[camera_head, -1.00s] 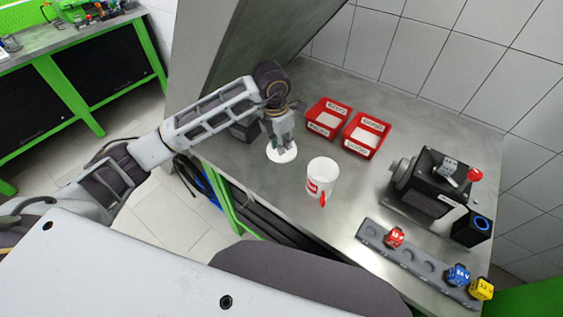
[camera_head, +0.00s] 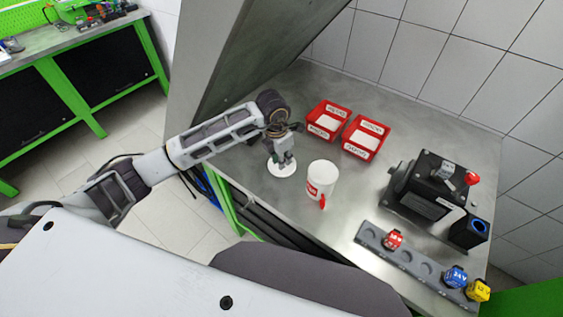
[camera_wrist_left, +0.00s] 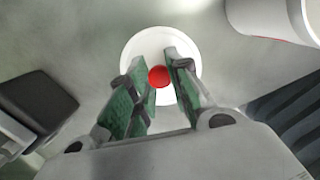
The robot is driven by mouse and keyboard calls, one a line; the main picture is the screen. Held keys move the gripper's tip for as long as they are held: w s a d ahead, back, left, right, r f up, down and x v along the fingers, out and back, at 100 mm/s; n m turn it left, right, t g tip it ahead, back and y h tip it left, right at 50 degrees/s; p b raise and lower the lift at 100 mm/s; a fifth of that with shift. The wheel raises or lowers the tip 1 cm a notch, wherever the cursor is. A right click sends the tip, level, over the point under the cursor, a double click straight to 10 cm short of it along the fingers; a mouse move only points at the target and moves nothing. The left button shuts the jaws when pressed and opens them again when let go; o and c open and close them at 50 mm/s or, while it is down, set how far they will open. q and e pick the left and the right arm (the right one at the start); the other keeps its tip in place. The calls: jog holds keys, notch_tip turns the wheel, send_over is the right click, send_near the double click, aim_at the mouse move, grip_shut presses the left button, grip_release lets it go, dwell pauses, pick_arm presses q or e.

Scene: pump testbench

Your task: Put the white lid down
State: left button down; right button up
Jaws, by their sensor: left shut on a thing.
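The white lid (camera_head: 281,170) is a round disc at the left part of the grey bench top. In the left wrist view the lid (camera_wrist_left: 135,50) shows a red knob (camera_wrist_left: 159,76) at its middle. My left gripper (camera_head: 280,160) points down over the lid. In the left wrist view its green-padded fingers (camera_wrist_left: 160,80) stand on both sides of the red knob, shut on it. The lid lies at or just above the bench; I cannot tell if it touches. My right gripper is not in view.
Two red labelled bins (camera_head: 362,152) stand behind. A black pump unit (camera_head: 428,188) and a grey holder strip (camera_head: 408,262) with coloured plugs are at the right. The bench's left edge is close to the lid.

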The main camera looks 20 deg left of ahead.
pick_arm(q)
notch_tip(320, 180, down, 2)
jog(key=shift+f, duration=0.15)
jog(key=shift+f, duration=0.2)
jog(key=c, duration=1.3)
grip_release()
jog(key=shift+r, duration=0.2)
jog(key=r, duration=0.4)
jog(key=r+b, duration=0.1)
jog(key=r, duration=0.3)
jog(key=s+a+r+b, duration=0.1)
jog(key=r, duration=0.3)
jog(key=shift+s, duration=0.1)
jog(key=shift+s+f, duration=0.1)
jog(key=shift+f, duration=0.05)
